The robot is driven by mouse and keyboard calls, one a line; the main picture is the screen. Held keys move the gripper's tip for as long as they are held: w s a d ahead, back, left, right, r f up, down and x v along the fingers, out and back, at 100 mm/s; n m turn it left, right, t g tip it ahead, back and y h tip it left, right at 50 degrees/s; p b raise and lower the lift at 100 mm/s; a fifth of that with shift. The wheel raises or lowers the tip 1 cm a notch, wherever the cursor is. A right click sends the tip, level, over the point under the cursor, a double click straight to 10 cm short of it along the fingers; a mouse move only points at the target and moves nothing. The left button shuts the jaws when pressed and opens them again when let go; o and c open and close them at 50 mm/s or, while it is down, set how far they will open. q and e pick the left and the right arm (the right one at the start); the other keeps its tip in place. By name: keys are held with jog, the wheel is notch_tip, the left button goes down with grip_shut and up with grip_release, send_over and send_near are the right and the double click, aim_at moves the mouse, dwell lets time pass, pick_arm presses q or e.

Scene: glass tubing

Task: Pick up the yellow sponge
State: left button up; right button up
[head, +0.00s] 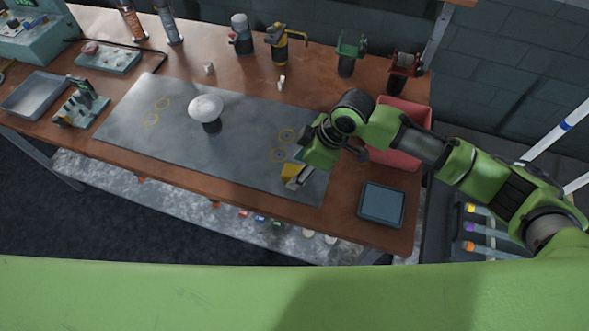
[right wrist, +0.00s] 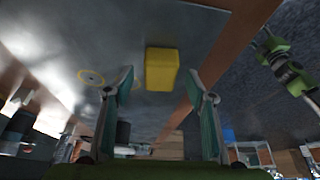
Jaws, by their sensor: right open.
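The yellow sponge (right wrist: 161,70) is a small block on the grey mat, near the mat's right end. In the head view the sponge (head: 288,172) is partly hidden by my right gripper (head: 297,181). In the right wrist view my right gripper (right wrist: 161,84) is open, with one finger on each side of the sponge's line and the sponge showing between and just past the fingertips. I see no contact between fingers and sponge.
The grey mat (head: 160,125) bears yellow rings and a white dome on a dark base (head: 206,107). A red bin (head: 421,118) stands behind my right arm. A dark blue tray (head: 382,204) lies near the table's right front corner. Bottles and tape holders line the back.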

jog(key=shift+a+f, duration=0.25)
jog(key=shift+f, duration=0.3)
jog(key=c, duration=1)
jog(key=shift+r, duration=0.1)
